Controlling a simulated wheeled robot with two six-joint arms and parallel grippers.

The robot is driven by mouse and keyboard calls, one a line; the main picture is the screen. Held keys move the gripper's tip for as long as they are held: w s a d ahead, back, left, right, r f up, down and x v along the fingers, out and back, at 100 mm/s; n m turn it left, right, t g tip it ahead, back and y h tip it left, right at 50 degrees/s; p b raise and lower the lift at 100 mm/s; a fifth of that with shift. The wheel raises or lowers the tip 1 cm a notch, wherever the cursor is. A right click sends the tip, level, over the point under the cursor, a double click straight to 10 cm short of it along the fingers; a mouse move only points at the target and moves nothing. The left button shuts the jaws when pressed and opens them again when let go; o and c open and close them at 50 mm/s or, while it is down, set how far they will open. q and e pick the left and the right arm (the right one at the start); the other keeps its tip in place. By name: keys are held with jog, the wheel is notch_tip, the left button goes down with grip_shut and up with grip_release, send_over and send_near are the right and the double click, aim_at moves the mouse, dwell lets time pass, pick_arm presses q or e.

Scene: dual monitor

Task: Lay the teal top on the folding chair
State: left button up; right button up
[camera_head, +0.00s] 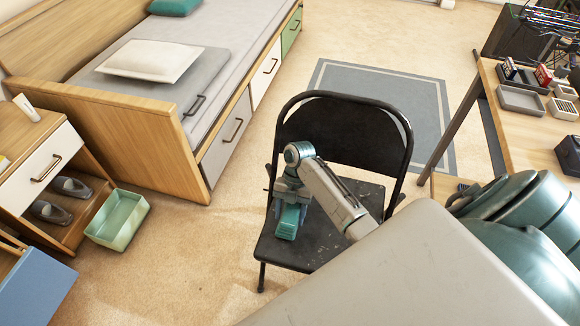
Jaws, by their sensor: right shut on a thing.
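The black folding chair (337,132) stands open in the middle, its backrest toward the far side and its worn seat (273,250) facing up. My right gripper (289,204) is over the left part of the seat, pointing down, shut on the teal top (287,222). The top shows as a small, narrow teal bundle below the jaws. I cannot tell whether it touches the seat. My left gripper is not in view.
A wooden bed (150,125) with a pillow (152,60) stands at the left back. A green bin (118,218) is on the floor by a nightstand (40,165). A desk (535,125) with trays is at the right. A grey rug (425,105) lies behind the chair. Floor left of the chair is clear.

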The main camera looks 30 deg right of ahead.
jog(key=o, duration=1.1)
jog(key=shift+f, duration=0.15)
jog(key=shift+c, duration=0.2)
jog(key=shift+r, duration=0.2)
jog(key=p+v, duration=0.1)
jog(key=v, duration=0.4)
jog(key=shift+r+p, duration=0.3)
jog(key=shift+p, duration=0.05)
jog(key=shift+w+d+r+p, duration=0.25)
jog(key=shift+d+r+p, duration=0.05)
jog(key=shift+r+p, duration=0.25)
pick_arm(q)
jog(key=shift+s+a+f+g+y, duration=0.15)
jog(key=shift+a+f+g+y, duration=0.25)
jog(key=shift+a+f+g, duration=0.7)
pick_arm(e)
jog(key=shift+w+d+r, duration=0.15)
jog(key=shift+r, duration=0.05)
